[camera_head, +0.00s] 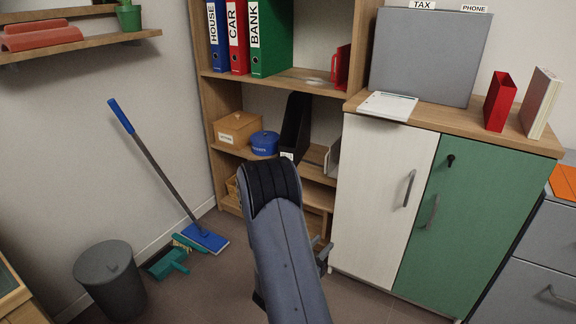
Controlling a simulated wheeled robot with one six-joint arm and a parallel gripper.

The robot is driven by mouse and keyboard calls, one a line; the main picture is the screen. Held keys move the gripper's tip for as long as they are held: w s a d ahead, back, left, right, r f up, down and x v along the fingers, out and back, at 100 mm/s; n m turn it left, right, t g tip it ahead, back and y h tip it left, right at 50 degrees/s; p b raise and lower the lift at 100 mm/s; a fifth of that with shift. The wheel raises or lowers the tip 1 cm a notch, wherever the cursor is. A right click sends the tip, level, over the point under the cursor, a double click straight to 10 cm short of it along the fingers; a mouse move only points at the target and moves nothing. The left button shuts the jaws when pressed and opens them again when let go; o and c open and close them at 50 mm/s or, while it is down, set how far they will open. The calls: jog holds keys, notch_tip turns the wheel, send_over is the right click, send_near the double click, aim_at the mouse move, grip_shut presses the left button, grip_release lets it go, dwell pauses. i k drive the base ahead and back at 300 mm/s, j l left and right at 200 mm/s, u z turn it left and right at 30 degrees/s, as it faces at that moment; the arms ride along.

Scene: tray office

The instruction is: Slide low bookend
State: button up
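A light grey bookend (333,157) stands at the right end of the low shelf, close to the white cabinet's side. A flat grey piece to its left may be its base. A tall black magazine file (295,126) stands further left on the same shelf. My gripper (324,252) shows partly behind my arm, low in front of the shelf unit and below the bookend in the picture. Its fingers are mostly hidden, so I cannot tell whether it is open or holds anything.
A blue pot (264,143) and an orange box (238,128) stand left on the low shelf. A red bookend (341,67) is on the shelf above. The cabinet (372,190) stands right of the shelves. A bin (110,281) and a mop (206,237) are on the floor at left.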

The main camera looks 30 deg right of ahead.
aim_at(334, 152)
jog(key=i+l+u, duration=0.25)
jog(key=l, duration=0.25)
jog(key=l+u, duration=0.2)
jog(key=l, duration=0.3)
jog(key=l+u, duration=0.25)
jog(key=l, duration=0.85)
jog(key=i, duration=0.05)
